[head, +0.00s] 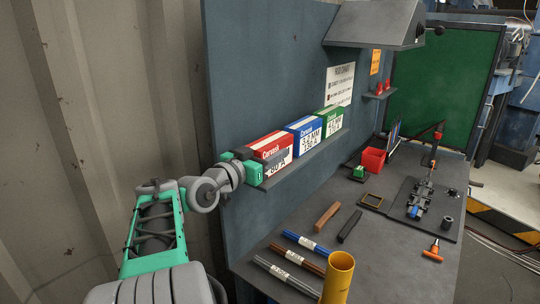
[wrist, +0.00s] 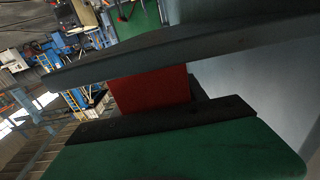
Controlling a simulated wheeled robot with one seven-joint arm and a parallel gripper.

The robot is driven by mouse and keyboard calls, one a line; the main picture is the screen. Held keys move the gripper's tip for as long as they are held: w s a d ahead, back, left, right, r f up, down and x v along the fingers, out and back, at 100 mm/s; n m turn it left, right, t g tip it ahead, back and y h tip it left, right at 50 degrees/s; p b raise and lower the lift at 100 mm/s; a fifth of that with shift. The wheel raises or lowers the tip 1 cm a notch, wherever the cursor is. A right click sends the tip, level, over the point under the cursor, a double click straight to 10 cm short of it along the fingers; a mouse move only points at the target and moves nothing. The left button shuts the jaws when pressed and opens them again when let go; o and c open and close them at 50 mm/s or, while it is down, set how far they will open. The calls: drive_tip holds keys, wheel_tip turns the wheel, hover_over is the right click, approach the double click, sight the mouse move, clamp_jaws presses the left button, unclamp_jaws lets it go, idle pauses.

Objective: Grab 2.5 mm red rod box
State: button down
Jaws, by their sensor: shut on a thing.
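The red rod box (head: 272,143) has a white label with "80 A" in partly readable print. It sits at the near left end of the grey wall shelf (head: 310,156). My gripper (head: 268,162) is at this near end of the box, its dark fingers shut on it. In the wrist view the red side of the box (wrist: 150,90) shows between a dark bar above and a dark finger above my green housing below. My gripper hides part of the box's label and end. I cannot tell whether the box is lifted off the shelf.
A blue box (head: 304,133) and a green box (head: 333,120) stand farther along the shelf. Below is a workbench with several rods (head: 303,245), a yellow tube (head: 338,277), a red bin (head: 373,160) and a clamp fixture (head: 420,195). A corrugated wall is at left.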

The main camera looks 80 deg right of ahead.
drive_tip(key=shift+r, duration=0.2)
drive_tip(key=shift+r, duration=0.1)
